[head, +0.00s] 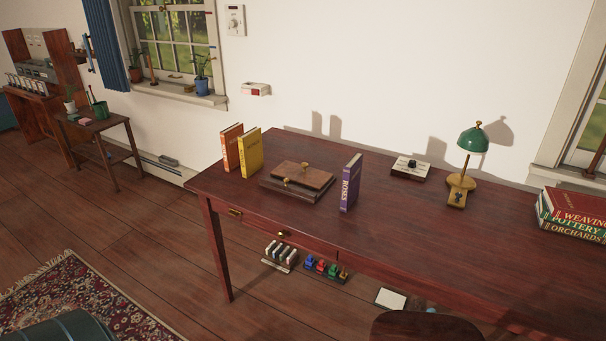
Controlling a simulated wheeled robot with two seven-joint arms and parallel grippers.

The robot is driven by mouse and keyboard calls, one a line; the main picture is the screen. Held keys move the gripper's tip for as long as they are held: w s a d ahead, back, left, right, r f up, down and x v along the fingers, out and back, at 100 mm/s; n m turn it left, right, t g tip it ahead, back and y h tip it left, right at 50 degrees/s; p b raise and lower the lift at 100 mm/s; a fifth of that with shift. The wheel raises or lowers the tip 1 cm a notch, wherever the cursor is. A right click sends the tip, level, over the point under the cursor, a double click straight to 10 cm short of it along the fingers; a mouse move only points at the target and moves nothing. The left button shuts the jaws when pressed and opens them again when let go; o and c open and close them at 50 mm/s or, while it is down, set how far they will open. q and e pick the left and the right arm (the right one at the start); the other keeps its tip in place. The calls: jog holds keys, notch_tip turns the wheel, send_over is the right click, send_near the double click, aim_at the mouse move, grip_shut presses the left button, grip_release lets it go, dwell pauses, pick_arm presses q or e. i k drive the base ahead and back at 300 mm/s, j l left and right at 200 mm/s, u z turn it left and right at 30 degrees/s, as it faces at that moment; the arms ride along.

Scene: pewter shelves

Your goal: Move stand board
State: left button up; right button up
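A flat brown wooden piece (294,190) with brass knobs lies on the dark red desk (400,220). It looks like stacked boards or a shallow lidded box; no label tells me whether it is the stand board. An orange book (231,148) and a yellow book (250,153) stand upright to its left. A purple book (350,184) marked ROSES stands upright to its right. Neither of my grippers is in view.
A green lamp (473,141), a white control box (410,168) and stacked books (572,214) are on the desk's right part. A chair (425,327) stands at the front. Low racks with coloured pieces (325,268) show below the desk edge. A small side table (97,126) stands left.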

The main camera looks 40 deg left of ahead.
aim_at(313, 179)
jog(key=j+u, duration=0.15)
jog(key=u, duration=0.25)
jog(key=i+j+u, duration=0.1)
jog(key=u, duration=0.3)
jog(key=i+j+u, duration=0.55)
jog(key=i+j, duration=0.4)
jog(key=i, duration=0.2)
